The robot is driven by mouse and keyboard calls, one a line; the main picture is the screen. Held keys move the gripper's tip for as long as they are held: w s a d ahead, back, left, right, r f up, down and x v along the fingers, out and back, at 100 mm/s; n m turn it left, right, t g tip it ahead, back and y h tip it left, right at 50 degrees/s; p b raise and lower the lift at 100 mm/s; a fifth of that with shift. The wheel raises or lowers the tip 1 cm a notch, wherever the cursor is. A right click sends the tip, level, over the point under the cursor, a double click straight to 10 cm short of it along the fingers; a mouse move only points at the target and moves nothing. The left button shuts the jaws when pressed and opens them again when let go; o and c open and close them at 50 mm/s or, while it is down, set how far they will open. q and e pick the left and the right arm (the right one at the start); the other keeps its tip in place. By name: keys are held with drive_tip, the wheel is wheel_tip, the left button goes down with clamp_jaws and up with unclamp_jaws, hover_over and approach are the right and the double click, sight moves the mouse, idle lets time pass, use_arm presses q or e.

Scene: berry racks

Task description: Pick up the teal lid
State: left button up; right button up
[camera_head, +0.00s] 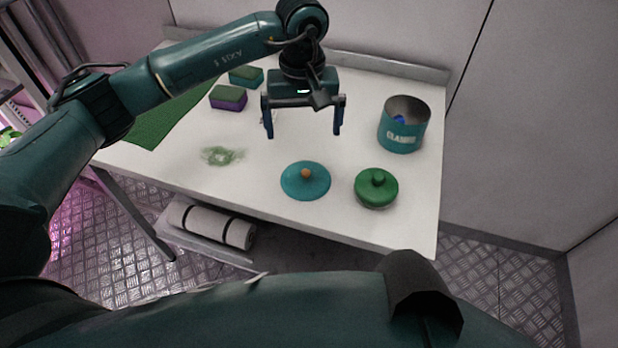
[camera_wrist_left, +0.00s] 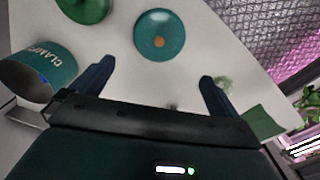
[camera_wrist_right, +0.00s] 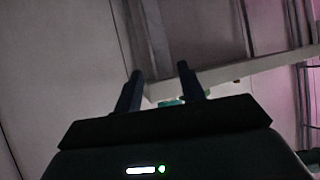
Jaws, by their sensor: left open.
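The teal lid (camera_head: 306,183) is a round disc with a small orange knob, lying on the white table near its front edge. It also shows in the left wrist view (camera_wrist_left: 160,36), beyond the fingertips. My left gripper (camera_head: 303,134) is open and empty above the table, behind the lid and apart from it. Its two fingers show in the left wrist view (camera_wrist_left: 152,82). My right gripper (camera_wrist_right: 160,70) shows only in its own wrist view, its fingers apart with nothing seen between them.
Sponges (camera_head: 229,98) and a green cloth (camera_head: 172,116) lie at left.

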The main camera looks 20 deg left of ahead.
use_arm(q)
drive_tip(key=p, duration=0.1)
hover_over(306, 171)
drive_tip(key=f, duration=0.7)
drive_tip(key=shift+a+f, duration=0.25)
drive_tip(key=shift+d+f+p, duration=0.15)
drive_tip(key=shift+f+p, duration=0.25)
drive_tip(key=shift+f, duration=0.95)
drive_tip(key=shift+d+f+p, duration=0.1)
drive_tip(key=shift+f+p, duration=0.3)
drive_tip(key=shift+f, duration=0.9)
drive_tip(key=shift+c, duration=0.4)
